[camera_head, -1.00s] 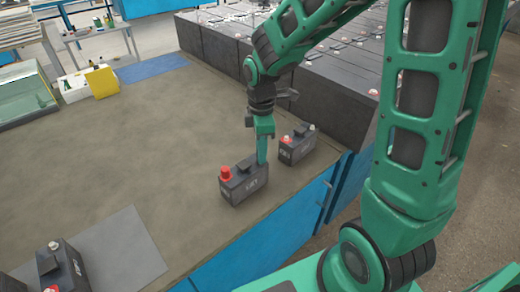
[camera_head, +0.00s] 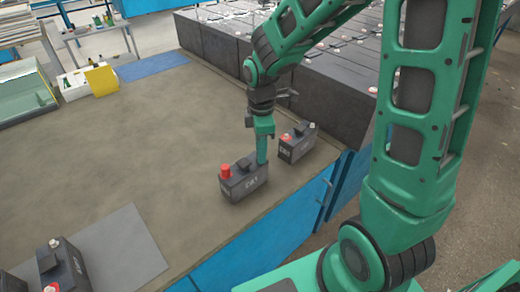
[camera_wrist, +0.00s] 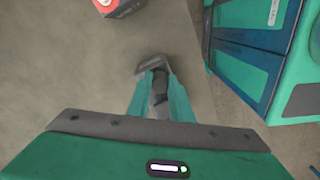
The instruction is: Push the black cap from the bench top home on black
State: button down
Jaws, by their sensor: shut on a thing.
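A dark battery (camera_head: 243,184) with a red cap (camera_head: 225,171) on its left post stands on the bench top (camera_head: 130,140). My gripper (camera_head: 262,160) points straight down at the right end of this battery. In the wrist view its green fingers (camera_wrist: 159,92) are closed around a small dark piece (camera_wrist: 160,84), seemingly the black cap. A dark grey surface (camera_wrist: 151,64), apparently the battery's end, shows just past the fingertips. The fingers hide the black post, so I cannot tell how far the cap sits on it.
A second battery (camera_head: 297,146) stands close behind to the right; its red-and-white end shows in the wrist view (camera_wrist: 108,8). A yellow item (camera_head: 101,80) is at the back. The bench's middle is clear; blue sides edge it.

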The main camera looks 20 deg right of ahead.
jog(key=shift+f, duration=0.35)
dwell(0.3)
jog(key=c, duration=1.5)
grip_release()
jog(key=shift+o, duration=0.6)
jog(key=o, duration=0.4)
jog(key=shift+c, duration=0.2)
jog(key=shift+r, duration=3.5)
